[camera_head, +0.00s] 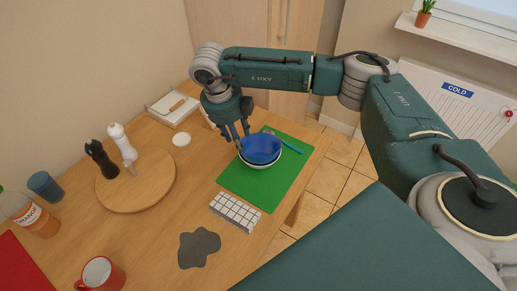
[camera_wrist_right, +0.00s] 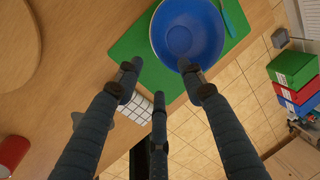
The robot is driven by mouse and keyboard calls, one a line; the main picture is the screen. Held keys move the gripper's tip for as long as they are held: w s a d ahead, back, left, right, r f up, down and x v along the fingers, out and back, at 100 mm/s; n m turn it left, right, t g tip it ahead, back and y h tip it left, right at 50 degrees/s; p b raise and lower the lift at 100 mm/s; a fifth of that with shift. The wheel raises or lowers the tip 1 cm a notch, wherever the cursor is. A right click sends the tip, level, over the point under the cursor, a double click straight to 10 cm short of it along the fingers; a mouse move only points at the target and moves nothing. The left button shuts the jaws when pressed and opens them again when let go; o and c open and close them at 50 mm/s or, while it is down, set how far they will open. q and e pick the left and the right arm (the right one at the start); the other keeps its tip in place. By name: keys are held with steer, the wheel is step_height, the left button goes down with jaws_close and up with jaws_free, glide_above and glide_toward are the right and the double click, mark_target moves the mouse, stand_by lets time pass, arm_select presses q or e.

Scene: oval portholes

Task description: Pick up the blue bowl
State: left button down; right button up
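The blue bowl (camera_head: 262,150) sits on a green mat (camera_head: 248,188) near the table's right edge. A white rim shows under it in the head view, like a second bowl it rests in. My right gripper (camera_head: 238,135) reaches down at the bowl's left rim, fingers spread and empty. In the right wrist view the blue bowl (camera_wrist_right: 188,28) lies ahead of the open right gripper (camera_wrist_right: 158,76), with one fingertip overlapping its near rim. Whether that finger touches the rim I cannot tell. My left gripper does not show.
A white tiled block (camera_head: 235,211) lies by the mat's near edge. A turquoise-handled utensil (camera_head: 290,146) lies beside the bowl. A round wooden board (camera_head: 135,190) with two mills stands left. A grey patch (camera_head: 198,248) and a red mug (camera_head: 100,274) are nearer. Bare table lies between board and mat.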

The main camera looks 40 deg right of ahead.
mark_target(245, 154)
steer(key=p+x, duration=0.1)
steer(key=x, duration=0.4)
steer(key=shift+s+p, duration=0.15)
steer(key=shift+p, duration=0.15)
steer(key=p+x, duration=0.1)
steer(key=x, duration=0.2)
steer(key=shift+s+f+p, duration=0.15)
steer(key=shift+f+p, duration=0.15)
steer(key=shift+p, duration=0.05)
steer(key=shift+d+f, duration=0.15)
steer(key=shift+f, duration=0.3)
steer(key=shift+c, duration=0.3)
jaws_close()
